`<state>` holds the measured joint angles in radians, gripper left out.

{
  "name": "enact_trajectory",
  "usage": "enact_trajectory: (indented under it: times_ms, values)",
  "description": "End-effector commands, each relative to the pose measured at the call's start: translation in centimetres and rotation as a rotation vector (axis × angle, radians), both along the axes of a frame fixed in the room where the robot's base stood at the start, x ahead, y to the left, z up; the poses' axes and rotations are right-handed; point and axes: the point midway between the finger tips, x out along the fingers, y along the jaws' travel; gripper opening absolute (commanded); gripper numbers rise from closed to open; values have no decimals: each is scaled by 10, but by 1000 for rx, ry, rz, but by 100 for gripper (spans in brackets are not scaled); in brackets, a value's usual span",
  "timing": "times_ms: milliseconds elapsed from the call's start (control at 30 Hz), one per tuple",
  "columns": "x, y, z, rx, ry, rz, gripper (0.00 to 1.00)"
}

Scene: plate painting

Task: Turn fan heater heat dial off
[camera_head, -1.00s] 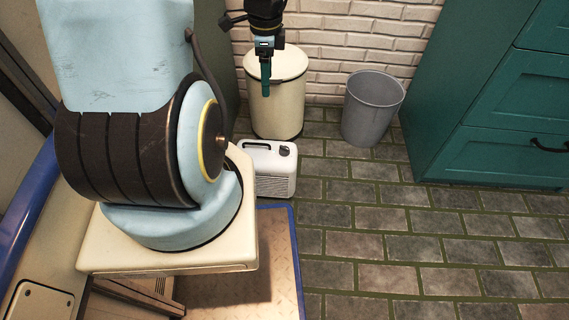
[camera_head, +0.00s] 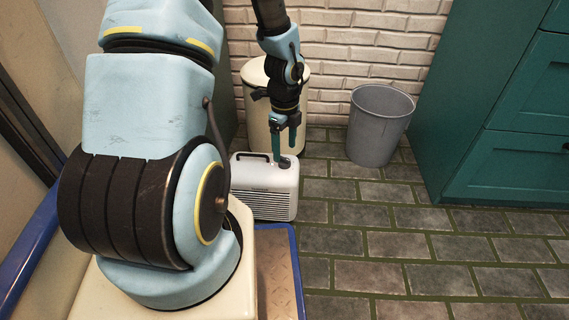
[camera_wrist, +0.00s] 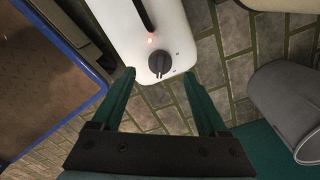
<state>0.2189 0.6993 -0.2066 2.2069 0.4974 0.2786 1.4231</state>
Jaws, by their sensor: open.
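The white fan heater (camera_head: 264,190) stands on the tiled floor in the head view, with a dark handle on top and a slatted front. In the wrist view the heater (camera_wrist: 122,30) shows its top, with a dark round dial (camera_wrist: 160,62) and a small red light (camera_wrist: 151,40) glowing beside it. My gripper (camera_head: 277,158) is above the dial end of the heater and partly hides the dial in the head view. In the wrist view my gripper (camera_wrist: 158,80) is open, with its two green fingers apart on either side of the dial and nothing between them.
A cream bin (camera_head: 257,110) stands behind the heater against the brick wall. A grey bin (camera_head: 379,125) stands to the right, before the green cabinet (camera_head: 510,130). The floor (camera_head: 400,245) right of the heater is clear.

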Motion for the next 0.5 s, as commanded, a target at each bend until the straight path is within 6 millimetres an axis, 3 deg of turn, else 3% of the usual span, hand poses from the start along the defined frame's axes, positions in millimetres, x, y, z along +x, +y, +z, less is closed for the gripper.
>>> enact_trajectory:
  times_ms: [33,200,500]
  values:
    - [0,0,-14,1,1,-1,77]
    - [0,0,-34,0,0,0,77]
    - [0,0,-41,1,-1,1,77]
